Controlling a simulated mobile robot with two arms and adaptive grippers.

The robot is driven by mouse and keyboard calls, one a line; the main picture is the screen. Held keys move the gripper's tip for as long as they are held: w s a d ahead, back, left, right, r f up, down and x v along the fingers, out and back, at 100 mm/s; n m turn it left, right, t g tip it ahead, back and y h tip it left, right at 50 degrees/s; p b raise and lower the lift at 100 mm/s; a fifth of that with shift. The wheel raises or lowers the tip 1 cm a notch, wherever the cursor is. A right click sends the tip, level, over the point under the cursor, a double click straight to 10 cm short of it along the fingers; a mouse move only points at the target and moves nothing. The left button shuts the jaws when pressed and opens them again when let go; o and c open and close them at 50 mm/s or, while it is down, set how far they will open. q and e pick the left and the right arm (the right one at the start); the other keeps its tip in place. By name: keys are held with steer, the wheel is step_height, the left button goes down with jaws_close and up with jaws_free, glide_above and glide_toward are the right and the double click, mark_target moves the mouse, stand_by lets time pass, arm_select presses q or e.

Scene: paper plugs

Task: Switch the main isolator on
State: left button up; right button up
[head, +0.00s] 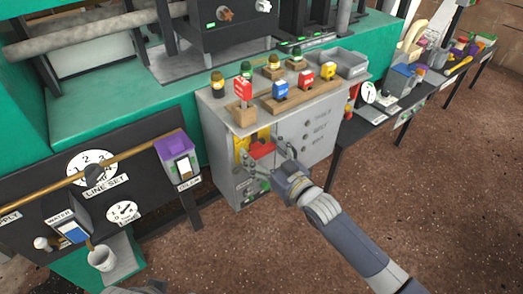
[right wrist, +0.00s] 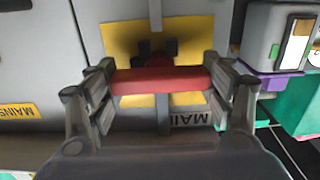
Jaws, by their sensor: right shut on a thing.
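The main isolator has a red handle (head: 262,148) on a yellow plate (head: 240,150), on the front of a grey cabinet (head: 216,135). My right gripper (head: 268,156) reaches it from the front right. In the right wrist view the red handle (right wrist: 160,80) lies crosswise between the two fingers, which are shut on its ends. The handle looks about level in the head view.
Several coloured plugs, among them a blue one (head: 280,90), stand on the cabinet top beside a grey tray (head: 345,62). A black panel with dials (head: 92,168) and a purple-topped box (head: 174,146) are to the left. The brown floor (head: 420,200) at right is clear.

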arm_select(q)
steer(key=shift+r+p, duration=0.25)
steer(key=shift+p, duration=0.1)
arm_select(e)
steer(key=shift+m, duration=0.4)
steer(key=m+p, duration=0.2)
steer(key=m, duration=0.1)
steer(key=shift+m, duration=0.4)
arm_select(q)
steer(key=s+x, duration=0.1)
steer(key=x, duration=0.8)
steer(key=shift+f+g, duration=0.3)
steer(key=shift+f, duration=0.25)
arm_select(e)
steer(key=shift+d+f+m, duration=0.1)
steer(key=shift+m, duration=1)
arm_select(q)
steer(key=shift+s+d+f, duration=0.1)
steer(key=shift+s+f, duration=0.05)
arm_select(e)
steer(key=o, duration=1.5)
steer(key=shift+w, duration=0.1)
steer(key=shift+o, duration=0.2)
steer(key=v, duration=1.2)
